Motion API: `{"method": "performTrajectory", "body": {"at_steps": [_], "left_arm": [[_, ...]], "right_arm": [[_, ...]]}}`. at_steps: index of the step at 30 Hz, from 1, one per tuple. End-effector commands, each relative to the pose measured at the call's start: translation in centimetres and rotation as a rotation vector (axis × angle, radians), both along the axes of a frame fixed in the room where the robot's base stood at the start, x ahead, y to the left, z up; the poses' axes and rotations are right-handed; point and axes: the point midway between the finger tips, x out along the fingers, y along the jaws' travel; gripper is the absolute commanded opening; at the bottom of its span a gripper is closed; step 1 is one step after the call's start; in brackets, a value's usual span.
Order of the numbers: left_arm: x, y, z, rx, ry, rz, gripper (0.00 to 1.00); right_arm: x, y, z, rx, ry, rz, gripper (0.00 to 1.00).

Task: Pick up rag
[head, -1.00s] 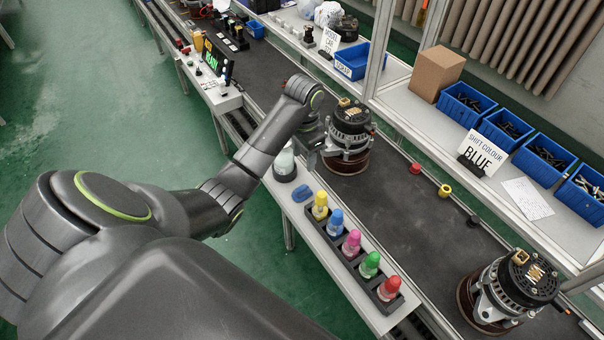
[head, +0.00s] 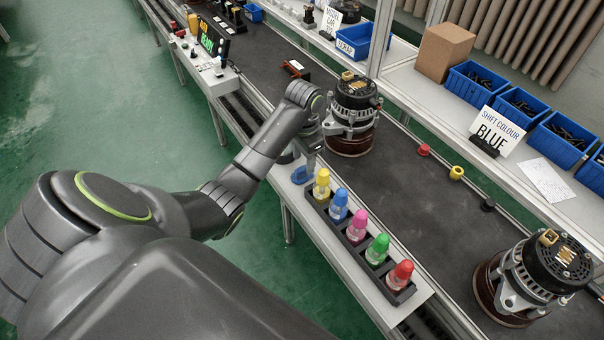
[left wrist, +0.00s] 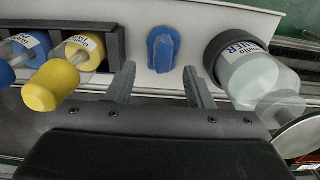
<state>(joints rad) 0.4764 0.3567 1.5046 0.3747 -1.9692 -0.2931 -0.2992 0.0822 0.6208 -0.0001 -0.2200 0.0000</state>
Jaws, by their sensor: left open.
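The rag is a small blue folded cloth (left wrist: 163,50) lying on the narrow light-grey side shelf (left wrist: 200,18). In the head view the blue rag (head: 301,174) is partly hidden by my left gripper (head: 310,168). In the left wrist view my left gripper (left wrist: 160,82) is open and empty, with one finger on each side of the rag's near end. The rag lies ahead of the fingertips and is not gripped. I cannot tell how high the fingers are above the shelf. My right gripper is not in view.
A black rack (head: 340,233) of bottles with coloured caps stands beside the rag. A clear labelled jar in a dark holder (left wrist: 232,48) stands on its other side. An alternator (head: 352,110) is close behind the gripper on the conveyor (head: 400,190).

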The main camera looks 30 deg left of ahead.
Motion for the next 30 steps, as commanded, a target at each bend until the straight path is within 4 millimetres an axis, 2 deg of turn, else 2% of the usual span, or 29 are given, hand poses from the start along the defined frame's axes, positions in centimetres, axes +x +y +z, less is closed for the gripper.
{"method": "performTrajectory", "body": {"at_steps": [6,9,17,20,28,30], "left_arm": [[0.3,0.2,-3.1,-0.001,0.005,0.001,0.47],[0.3,0.2,-4.0,-0.001,0.003,0.0,0.47],[0.3,0.3,-4.3,0.0,0.001,-0.001,0.47],[0.3,0.3,-4.3,0.0,0.001,-0.001,0.37],[0.3,0.3,-4.3,0.0,0.001,0.0,0.01],[0.3,0.3,-4.3,-0.001,0.001,0.0,0.0]], "right_arm": [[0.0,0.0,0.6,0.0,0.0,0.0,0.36],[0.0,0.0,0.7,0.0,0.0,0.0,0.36],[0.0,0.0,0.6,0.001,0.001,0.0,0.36],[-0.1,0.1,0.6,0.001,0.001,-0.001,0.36],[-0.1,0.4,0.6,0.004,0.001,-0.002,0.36],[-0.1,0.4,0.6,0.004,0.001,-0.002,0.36]]}}
